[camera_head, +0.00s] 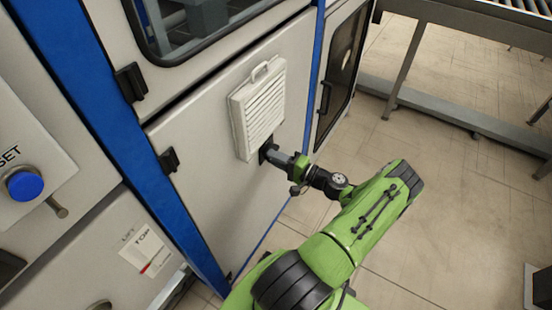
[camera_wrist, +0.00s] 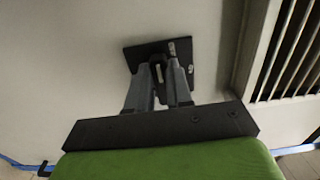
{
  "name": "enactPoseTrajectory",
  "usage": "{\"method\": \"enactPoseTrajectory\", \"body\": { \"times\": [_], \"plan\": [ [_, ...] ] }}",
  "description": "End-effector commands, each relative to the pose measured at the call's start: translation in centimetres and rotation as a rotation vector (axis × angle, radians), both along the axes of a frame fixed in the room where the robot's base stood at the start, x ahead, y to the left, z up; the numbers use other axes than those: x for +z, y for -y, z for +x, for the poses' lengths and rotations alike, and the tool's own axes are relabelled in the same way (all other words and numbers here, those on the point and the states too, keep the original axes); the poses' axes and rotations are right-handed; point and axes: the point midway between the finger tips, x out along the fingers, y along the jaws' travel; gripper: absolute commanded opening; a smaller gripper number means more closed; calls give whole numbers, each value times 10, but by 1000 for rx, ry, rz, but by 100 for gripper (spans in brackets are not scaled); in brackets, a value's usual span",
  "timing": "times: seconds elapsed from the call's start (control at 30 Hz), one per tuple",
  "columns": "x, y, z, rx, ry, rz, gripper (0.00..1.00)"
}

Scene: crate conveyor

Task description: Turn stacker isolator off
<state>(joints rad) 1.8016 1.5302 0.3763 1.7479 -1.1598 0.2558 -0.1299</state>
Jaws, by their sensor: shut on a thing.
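The stacker isolator shows in the wrist view as a dark square plate (camera_wrist: 187,48) on the pale panel, with a small dark handle (camera_wrist: 158,72) in front of it. My gripper (camera_wrist: 160,75) is shut on this handle, one grey finger on either side. In the head view my gripper (camera_head: 272,156) reaches the cabinet door just below the white louvred vent. The fingers hide most of the isolator plate (camera_head: 264,148) there. I cannot read its on and off marks in either view.
The white louvred vent (camera_head: 258,110) stands out from the door close to my gripper; its slats show in the wrist view (camera_wrist: 290,50). A blue button (camera_head: 25,184) is on a panel at the left. A metal conveyor frame (camera_head: 440,115) stands at the back right. Floor at the right is mostly clear.

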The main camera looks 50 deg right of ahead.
Motion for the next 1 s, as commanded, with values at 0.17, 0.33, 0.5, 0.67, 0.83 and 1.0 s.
{"method": "enactPoseTrajectory", "body": {
  "times": [0.17, 0.33, 0.5, 0.67, 0.83, 1.0],
  "plan": [
    [-1, 0, 0, 1, -1, 2, 23],
    [-1, 0, 0, 1, -1, 2, 46],
    [0, 0, 0, 1, -1, 2, 46],
    [0, 1, -8, -2, -1, 2, 46],
    [1, 6, -49, -6, -3, 2, 46],
    [1, 10, -98, -7, -2, 0, 46]
  ]
}}
